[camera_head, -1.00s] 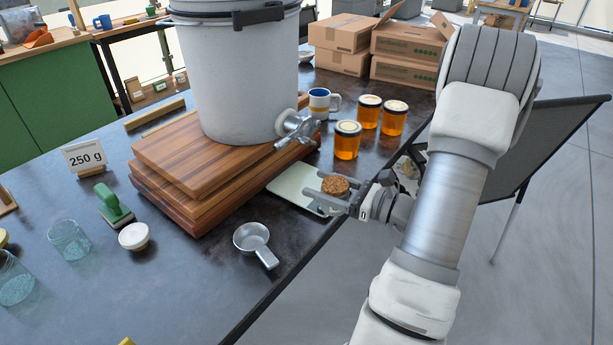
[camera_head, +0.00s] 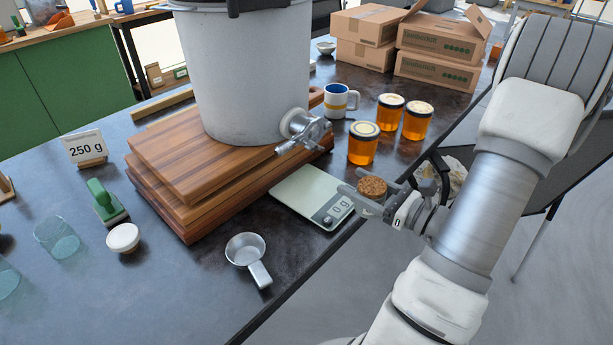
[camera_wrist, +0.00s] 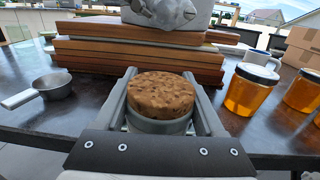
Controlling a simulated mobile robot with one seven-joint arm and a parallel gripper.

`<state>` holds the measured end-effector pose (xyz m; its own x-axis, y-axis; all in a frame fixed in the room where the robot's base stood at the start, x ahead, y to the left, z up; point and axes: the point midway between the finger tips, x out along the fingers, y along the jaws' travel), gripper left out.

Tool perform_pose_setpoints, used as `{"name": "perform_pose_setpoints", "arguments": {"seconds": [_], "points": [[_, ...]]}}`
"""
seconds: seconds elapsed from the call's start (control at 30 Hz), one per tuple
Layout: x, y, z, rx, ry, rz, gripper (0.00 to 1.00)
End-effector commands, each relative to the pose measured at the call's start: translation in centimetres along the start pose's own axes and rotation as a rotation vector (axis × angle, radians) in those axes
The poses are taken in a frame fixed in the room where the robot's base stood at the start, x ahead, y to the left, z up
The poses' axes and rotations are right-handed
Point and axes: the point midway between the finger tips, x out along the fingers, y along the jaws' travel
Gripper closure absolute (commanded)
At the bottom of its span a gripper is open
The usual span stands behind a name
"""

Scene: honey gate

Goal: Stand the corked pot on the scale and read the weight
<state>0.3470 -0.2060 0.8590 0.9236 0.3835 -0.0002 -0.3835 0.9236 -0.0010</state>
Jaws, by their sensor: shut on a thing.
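The corked pot shows mostly as its round brown cork (camera_head: 371,187) in the head view. In the wrist view the cork (camera_wrist: 161,95) sits on a grey pot rim between the two fingers. My gripper (camera_head: 370,197) is shut on the pot from its sides. It holds the pot just right of the scale, close to the table's front edge. The scale (camera_head: 305,193) is a flat pale green plate lying in front of the boards, with nothing on it. Its display appears to read 0 g. The pot's lower part is hidden.
A large grey bucket (camera_head: 248,75) with a metal tap stands on stacked wooden boards (camera_head: 190,215) behind the scale. Honey jars (camera_head: 363,145) and a mug (camera_head: 338,101) stand behind my gripper. A metal scoop (camera_head: 247,252) lies left of the scale.

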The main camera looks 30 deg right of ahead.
Motion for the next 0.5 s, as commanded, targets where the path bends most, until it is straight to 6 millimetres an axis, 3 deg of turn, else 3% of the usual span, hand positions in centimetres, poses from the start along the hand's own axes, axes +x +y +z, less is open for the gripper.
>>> {"name": "perform_pose_setpoints", "arguments": {"seconds": [0.3,0.5], "points": [[8.8,0.2,-0.2,-0.003,-0.003,0.009,1.00],[13.2,0.2,-0.1,-0.001,-0.003,0.005,1.00]]}}
